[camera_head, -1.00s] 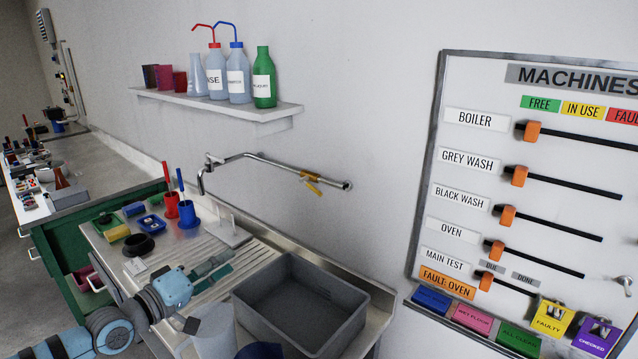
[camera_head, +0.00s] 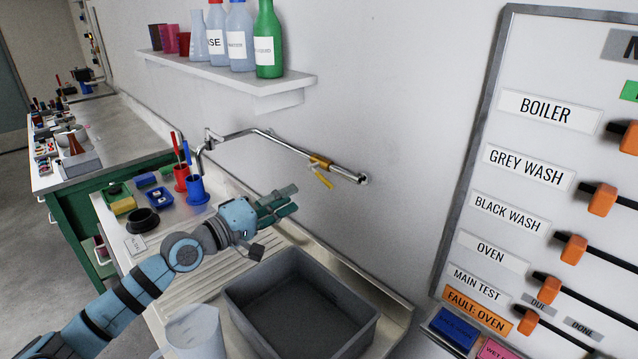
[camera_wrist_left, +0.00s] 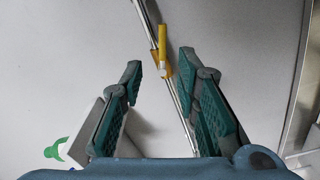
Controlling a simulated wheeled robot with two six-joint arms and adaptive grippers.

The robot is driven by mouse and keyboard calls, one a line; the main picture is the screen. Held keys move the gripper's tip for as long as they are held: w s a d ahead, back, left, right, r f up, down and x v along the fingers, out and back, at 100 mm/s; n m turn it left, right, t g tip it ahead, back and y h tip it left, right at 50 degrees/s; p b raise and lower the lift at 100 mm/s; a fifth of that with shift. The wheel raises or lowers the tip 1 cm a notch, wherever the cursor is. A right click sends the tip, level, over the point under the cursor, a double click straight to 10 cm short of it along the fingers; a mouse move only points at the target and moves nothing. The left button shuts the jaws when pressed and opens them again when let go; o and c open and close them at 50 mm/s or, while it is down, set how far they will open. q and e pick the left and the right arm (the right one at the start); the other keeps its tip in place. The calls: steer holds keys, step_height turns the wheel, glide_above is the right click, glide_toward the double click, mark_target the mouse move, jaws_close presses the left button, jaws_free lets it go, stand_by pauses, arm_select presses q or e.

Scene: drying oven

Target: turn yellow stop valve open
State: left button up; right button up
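The yellow stop valve (camera_head: 320,163) sits on a thin silver pipe (camera_head: 275,140) that runs along the wall to a spout at its left end. Its yellow lever hangs down and to the right, at an angle to the pipe. My left gripper (camera_head: 289,202) is below and left of the valve, apart from it, over the sink area. In the left wrist view the valve (camera_wrist_left: 161,62) shows ahead, between and beyond the fingertips (camera_wrist_left: 160,62). The fingers are spread apart with nothing between them. My right gripper is not in view.
A grey basin (camera_head: 235,293) stands in the sink below my left arm. A clear jug (camera_head: 195,335) stands at its front left. A wall shelf (camera_head: 225,77) with bottles is above the pipe. A machines board (camera_head: 478,150) is at right.

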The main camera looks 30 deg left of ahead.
mark_target(323, 181)
arm_select(q)
steer(key=x, duration=1)
steer(key=shift+w+d+f, duration=0.1)
steer(key=shift+w+d, duration=0.05)
steer(key=shift+w, duration=0.05)
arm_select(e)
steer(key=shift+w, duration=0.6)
arm_select(q)
steer(key=shift+w, duration=0.1)
jaws_close()
